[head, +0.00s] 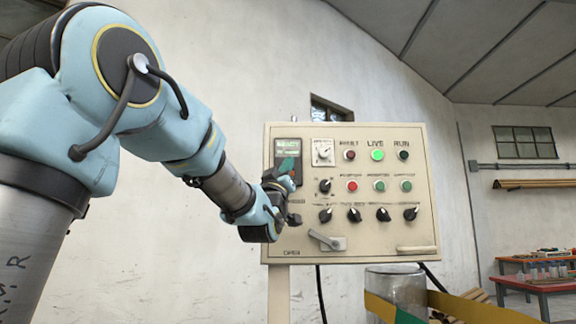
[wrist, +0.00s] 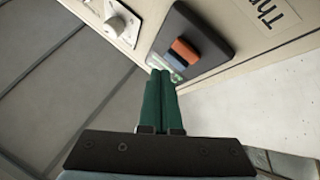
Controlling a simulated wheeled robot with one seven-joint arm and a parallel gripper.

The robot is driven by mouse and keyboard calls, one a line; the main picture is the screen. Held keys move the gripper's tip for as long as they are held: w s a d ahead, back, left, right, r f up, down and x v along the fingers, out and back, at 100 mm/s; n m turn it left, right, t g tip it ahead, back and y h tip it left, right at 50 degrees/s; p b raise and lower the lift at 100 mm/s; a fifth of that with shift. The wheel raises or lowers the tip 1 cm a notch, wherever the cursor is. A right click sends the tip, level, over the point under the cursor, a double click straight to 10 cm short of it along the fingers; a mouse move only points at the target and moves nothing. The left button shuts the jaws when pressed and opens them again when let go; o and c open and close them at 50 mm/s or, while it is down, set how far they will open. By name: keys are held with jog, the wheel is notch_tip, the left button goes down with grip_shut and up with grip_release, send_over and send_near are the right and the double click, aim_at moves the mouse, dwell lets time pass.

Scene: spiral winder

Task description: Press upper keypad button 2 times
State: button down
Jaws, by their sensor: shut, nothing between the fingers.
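The keypad (head: 290,144) is a dark unit at the upper left of the beige control panel, with a green display on top. In the wrist view the keypad (wrist: 207,43) shows a blue-grey button (wrist: 174,62) beside the display (wrist: 166,74) and an orange button (wrist: 185,49) farther from it. The blue-grey one appears to be the upper button. My gripper (head: 288,163) is shut and empty, its green fingers in front of the keypad. In the wrist view my gripper (wrist: 161,73) has its tips near the display and blue-grey button. I cannot tell whether they touch.
The panel (head: 350,225) carries a white dial (head: 323,151), knobs, lamps and a protruding lever handle (head: 327,240). The green LIVE lamp (head: 377,155) is lit. A metal drum (head: 395,285) stands below right. A red-topped table (head: 540,286) is farther right.

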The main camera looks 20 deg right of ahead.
jog(key=shift+w, duration=0.1)
dwell(0.6)
jog(key=shift+w+d+b, duration=0.2)
jog(key=shift+w+b, duration=0.1)
jog(key=shift+b, duration=0.15)
jog(key=shift+w+d, duration=0.15)
jog(key=shift+w, duration=0.25)
dwell(0.5)
jog(key=shift+s+b, duration=0.15)
jog(key=shift+b, duration=0.25)
jog(key=shift+s+a+b, duration=0.35)
jog(key=shift+s+b, duration=0.25)
jog(key=shift+b, duration=0.1)
jog(key=shift+s, duration=0.1)
